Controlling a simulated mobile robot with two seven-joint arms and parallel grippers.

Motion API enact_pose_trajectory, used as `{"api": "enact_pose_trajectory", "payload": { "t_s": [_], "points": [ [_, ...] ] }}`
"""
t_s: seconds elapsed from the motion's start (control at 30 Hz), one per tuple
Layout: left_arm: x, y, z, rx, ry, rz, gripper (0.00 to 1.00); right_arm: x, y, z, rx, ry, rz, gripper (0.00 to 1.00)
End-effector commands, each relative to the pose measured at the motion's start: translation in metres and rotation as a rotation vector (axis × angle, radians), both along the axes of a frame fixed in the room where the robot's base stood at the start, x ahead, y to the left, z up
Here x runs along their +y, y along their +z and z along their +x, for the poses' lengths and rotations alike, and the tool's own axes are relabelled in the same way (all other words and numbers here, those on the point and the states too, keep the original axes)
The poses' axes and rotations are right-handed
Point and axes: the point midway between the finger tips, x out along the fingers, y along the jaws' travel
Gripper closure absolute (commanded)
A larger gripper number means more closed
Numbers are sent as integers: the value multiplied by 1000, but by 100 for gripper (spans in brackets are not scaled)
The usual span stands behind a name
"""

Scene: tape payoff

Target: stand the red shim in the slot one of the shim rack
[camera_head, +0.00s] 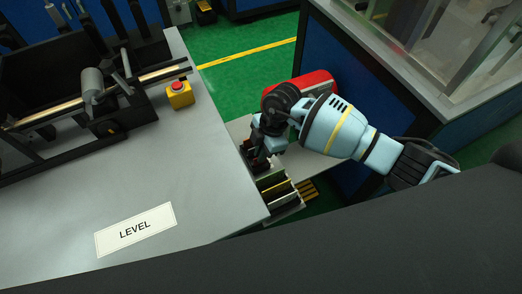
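My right gripper (256,158) reaches in from the right and points down at the front-right edge of the grey table. It is over the far end of what looks like the shim rack (284,206), a small slotted holder with green and yellow strips showing in it. The fingertips are dark and small, so I cannot tell whether they are open or shut, or whether they touch the rack. I cannot make out the red shim; the gripper may hide it. The rack's far slots are partly covered by the gripper. My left gripper is not in view.
A grey table (190,190) bears a LEVEL label (136,230), a yellow box with a red button (179,94) and a black machine (60,90) with a roller. A red rounded object (313,82) is behind my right arm. The table's middle is clear.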

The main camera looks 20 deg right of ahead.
Motion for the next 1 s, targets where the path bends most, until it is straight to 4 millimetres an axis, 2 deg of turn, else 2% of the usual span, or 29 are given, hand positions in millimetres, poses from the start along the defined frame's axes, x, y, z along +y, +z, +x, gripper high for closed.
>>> {"api": "enact_pose_trajectory", "payload": {
  "t_s": [0.03, 0.13, 0.47, 0.8, 1.0],
  "points": [
    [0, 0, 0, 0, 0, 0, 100, 0, 0, 0, 0, 0, 0, 84],
    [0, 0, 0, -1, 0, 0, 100, 0, 0, 0, 0, 0, 0, 72],
    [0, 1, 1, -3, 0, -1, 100, -1, 4, 1, -1, 0, 0, 72],
    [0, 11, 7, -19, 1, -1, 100, -15, 52, 4, -4, 0, -1, 72],
    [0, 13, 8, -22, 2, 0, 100, -20, 72, 4, -2, 0, 0, 72]
  ]
}}
